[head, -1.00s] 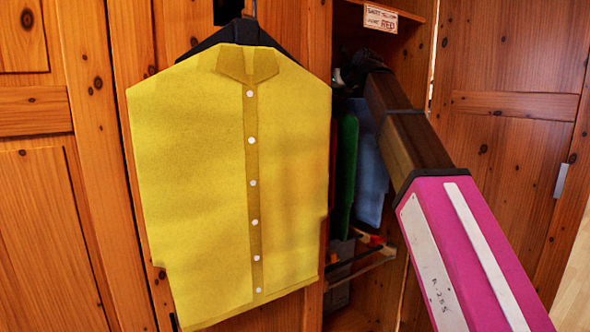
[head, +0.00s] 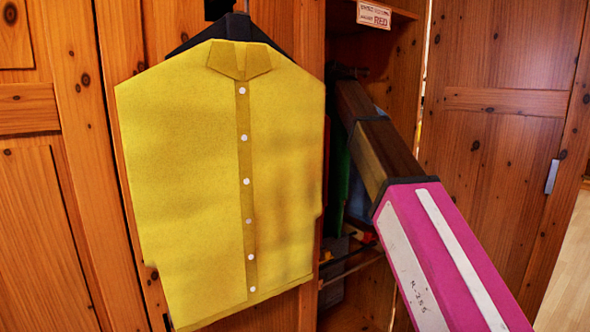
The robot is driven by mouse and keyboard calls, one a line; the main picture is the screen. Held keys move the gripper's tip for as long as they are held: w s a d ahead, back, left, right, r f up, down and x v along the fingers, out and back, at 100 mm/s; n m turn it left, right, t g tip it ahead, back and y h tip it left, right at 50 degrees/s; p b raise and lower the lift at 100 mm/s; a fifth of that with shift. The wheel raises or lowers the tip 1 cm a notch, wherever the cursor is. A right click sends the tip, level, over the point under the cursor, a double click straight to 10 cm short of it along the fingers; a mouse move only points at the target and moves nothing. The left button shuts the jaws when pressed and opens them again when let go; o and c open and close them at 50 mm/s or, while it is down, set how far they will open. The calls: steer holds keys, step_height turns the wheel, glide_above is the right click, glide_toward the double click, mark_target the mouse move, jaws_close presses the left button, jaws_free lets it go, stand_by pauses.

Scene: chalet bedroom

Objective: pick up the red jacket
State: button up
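I cannot make out a red jacket for certain; a thin reddish edge shows just right of the yellow shirt, too narrow to identify. Inside the open wardrobe a green garment (head: 339,185) hangs, with a bluish one (head: 357,200) behind my arm. Both are mostly hidden. My arm reaches in from the lower right, and my gripper (head: 340,73) is in the dark upper part of the wardrobe, near hanger height. Its fingers are too dark and covered to tell whether they are open or shut, or whether they touch a garment.
A yellow buttoned shirt (head: 205,180) on a black hanger hangs in front of the wardrobe's left side, close to my arm. A paper sign (head: 374,15) with the word RED is on the upper shelf edge. A wooden door (head: 500,150) stands to the right. Rods and small items lie low inside.

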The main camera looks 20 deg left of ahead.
steer(key=shift+w+a+f, duration=0.15)
steer(key=shift+w+a, duration=0.15)
steer(key=shift+a, duration=0.05)
jaws_close()
steer(key=shift+d, duration=0.1)
